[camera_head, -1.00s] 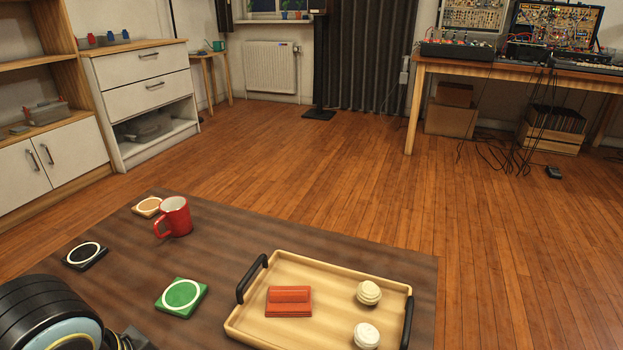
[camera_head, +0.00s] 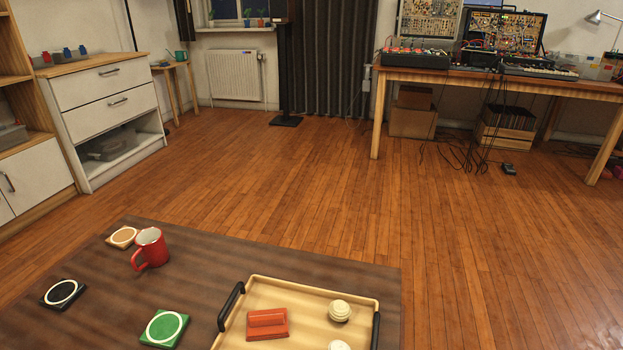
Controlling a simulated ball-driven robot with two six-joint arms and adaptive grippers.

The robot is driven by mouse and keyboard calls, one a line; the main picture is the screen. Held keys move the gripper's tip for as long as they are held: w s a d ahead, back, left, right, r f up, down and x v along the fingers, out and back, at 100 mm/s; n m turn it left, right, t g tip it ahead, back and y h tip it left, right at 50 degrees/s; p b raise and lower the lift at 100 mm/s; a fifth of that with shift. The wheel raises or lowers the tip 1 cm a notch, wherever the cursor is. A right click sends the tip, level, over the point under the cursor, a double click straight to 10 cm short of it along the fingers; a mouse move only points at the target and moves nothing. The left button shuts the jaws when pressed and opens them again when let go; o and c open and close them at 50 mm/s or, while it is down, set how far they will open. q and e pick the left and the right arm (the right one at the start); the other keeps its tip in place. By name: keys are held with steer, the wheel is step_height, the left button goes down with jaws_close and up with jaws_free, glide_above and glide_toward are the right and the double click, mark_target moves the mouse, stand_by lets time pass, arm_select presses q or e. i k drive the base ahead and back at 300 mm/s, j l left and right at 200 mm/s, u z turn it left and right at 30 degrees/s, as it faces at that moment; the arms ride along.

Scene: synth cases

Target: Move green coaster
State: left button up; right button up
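The green coaster (camera_head: 165,328) is a square with a white ring on top. It lies flat on the dark wooden table (camera_head: 206,262), near the bottom edge of the head view. It is left of the tray, apart from its black handle. Neither of my grippers is in view.
A light wooden tray (camera_head: 361,293) with black handles holds a red block (camera_head: 267,323) and two cream round pieces (camera_head: 339,310). A red mug (camera_head: 150,249), a black coaster (camera_head: 63,294) and an orange coaster (camera_head: 123,237) stand on the table's left part. Open floor (camera_head: 330,190) lies beyond.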

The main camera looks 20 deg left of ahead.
mark_target(165, 329)
steer(key=u, duration=1.6)
